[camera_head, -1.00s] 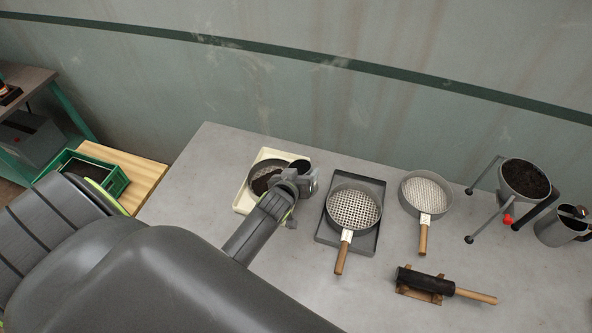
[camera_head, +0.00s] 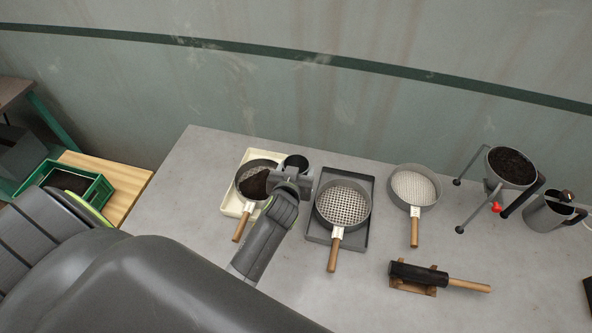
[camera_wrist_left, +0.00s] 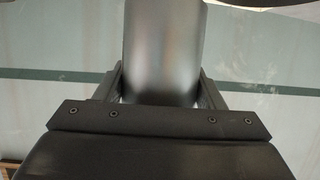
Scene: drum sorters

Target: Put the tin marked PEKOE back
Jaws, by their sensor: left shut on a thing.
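My left gripper (camera_head: 292,176) is shut on a grey metal cylinder, a tin (camera_head: 295,161), held above the table beside the left sieve. Its dark open top shows in the head view. In the left wrist view the tin (camera_wrist_left: 165,45) stands between the two fingers, its plain grey side towards the camera. No label shows, so I cannot tell whether it is marked PEKOE. The left sieve (camera_head: 241,226) holds dark leaf matter (camera_head: 254,184) over a cream tray (camera_head: 228,205). My right gripper is out of view.
A coarse sieve (camera_head: 343,205) lies over a grey tray (camera_head: 316,234), with a finer sieve (camera_head: 412,187) to its right. A green crate (camera_head: 98,190) is at left.

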